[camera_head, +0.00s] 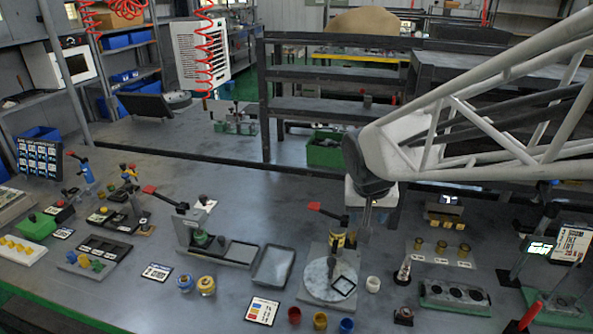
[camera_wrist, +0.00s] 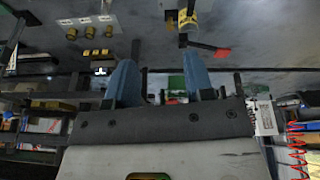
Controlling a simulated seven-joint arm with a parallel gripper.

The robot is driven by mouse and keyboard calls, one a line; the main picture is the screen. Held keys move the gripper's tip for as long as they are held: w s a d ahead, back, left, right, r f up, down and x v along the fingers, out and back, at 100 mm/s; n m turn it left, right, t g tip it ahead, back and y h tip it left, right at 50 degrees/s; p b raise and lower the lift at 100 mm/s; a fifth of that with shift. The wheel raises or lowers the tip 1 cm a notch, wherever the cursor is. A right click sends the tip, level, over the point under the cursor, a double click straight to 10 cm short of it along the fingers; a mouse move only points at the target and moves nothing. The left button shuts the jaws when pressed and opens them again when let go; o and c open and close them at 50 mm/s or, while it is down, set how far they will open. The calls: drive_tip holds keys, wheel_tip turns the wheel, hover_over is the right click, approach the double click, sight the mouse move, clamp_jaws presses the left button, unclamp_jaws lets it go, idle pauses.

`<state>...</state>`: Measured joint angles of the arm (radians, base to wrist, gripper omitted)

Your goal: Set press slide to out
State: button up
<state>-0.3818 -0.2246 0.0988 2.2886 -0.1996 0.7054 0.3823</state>
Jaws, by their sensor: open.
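A lever press (camera_head: 196,228) with a red-tipped handle stands left of centre in the head view, with a green part low on its column. A flat dark plate (camera_head: 238,252) extends to the right from its base; I cannot tell for certain whether this is the slide or how far out it sits. A second red-handled station (camera_head: 330,270) with a round pale disc stands at centre. My gripper is above the table behind this station. In the wrist view its two blue fingers (camera_wrist: 161,82) are apart, with nothing held between them.
A yellow cylinder (camera_wrist: 187,20) and red handle tip (camera_wrist: 222,53) lie beyond my fingers in the wrist view. An empty grey tray (camera_head: 273,266) sits between the stations. Several brass cups (camera_head: 441,248) stand to the right. The table behind the lever press is mostly clear.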

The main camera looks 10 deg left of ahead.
drive_tip(key=w+a+f, duration=0.3)
drive_tip(key=w+a, duration=0.1)
drive_tip(key=a, duration=0.6)
drive_tip(key=n+y, duration=0.2)
drive_tip(key=n, duration=0.1)
approach(221, 238)
drive_tip(key=shift+s+a+f+t, duration=0.1)
drive_tip(key=shift+a+f+t, duration=0.15)
drive_tip(key=shift+f, duration=0.25)
drive_tip(key=shift+d+f, duration=0.1)
drive_tip(key=shift+x, duration=3.8)
clamp_jaws()
